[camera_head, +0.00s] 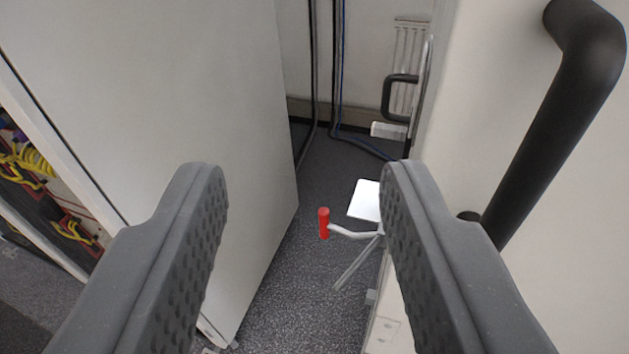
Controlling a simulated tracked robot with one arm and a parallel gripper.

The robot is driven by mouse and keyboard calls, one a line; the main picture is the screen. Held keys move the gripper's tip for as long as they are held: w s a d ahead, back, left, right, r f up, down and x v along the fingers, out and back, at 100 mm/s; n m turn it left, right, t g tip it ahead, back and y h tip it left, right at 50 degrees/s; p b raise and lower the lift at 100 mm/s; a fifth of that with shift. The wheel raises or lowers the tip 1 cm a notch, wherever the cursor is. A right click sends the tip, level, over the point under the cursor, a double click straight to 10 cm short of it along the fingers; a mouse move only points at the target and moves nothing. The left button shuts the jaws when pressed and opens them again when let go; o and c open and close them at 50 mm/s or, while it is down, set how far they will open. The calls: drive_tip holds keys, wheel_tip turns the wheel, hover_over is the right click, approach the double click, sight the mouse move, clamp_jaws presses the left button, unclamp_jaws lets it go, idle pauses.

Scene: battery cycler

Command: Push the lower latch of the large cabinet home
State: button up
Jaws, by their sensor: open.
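A latch with a red grip (324,223) on a bent pale metal lever shows low in the picture, right of centre. Its lever reaches out from the edge of the white cabinet front (440,110) on the right, and a thin metal rod slants down beside it. My gripper (303,172) is open and empty. Its grey fingers stand on either side of the picture, and the red grip shows in the gap between them, beyond and apart from them. The right finger hides part of the lever's mount.
A large black bar handle (548,120) stands out from the right front. A smaller black handle (400,97) is farther back. A tall white panel (150,90) fills the left, with yellow cables (30,160) beyond its edge. Grey floor (290,270) lies open between. Cables run down the back wall.

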drive_tip(key=w+f, duration=0.9)
drive_tip(key=w, duration=0.4)
drive_tip(key=t+b, duration=0.1)
hover_over(325, 220)
drive_tip(key=s, duration=1)
wheel_tip(325, 220, down, 18)
drive_tip(key=shift+n+t+y, duration=0.4)
drive_tip(key=shift+n+y, duration=0.1)
drive_tip(key=shift+n, duration=0.1)
drive_tip(key=shift+w+d+f+b, duration=0.1)
drive_tip(key=shift+w+f+b, duration=0.35)
drive_tip(key=shift+w+f, duration=1.75)
drive_tip(key=shift+w+a+f+b, duration=0.1)
drive_tip(key=shift+w+f+b, duration=0.4)
drive_tip(key=shift+f, duration=3.45)
drive_tip(key=shift+w+d+f+b, duration=0.1)
drive_tip(key=shift+w+f+b, duration=0.35)
drive_tip(key=shift+w+f, duration=1.75)
drive_tip(key=shift+s+f, duration=0.3)
drive_tip(key=shift+f, duration=0.25)
drive_tip(key=shift+s+f, duration=0.3)
drive_tip(key=shift+f, duration=0.25)
drive_tip(key=shift+w+r, duration=0.25)
drive_tip(key=shift+w, duration=0.35)
drive_tip(key=shift+w+f, duration=0.15)
drive_tip(key=shift+w, duration=0.25)
drive_tip(key=shift+w+a, duration=0.2)
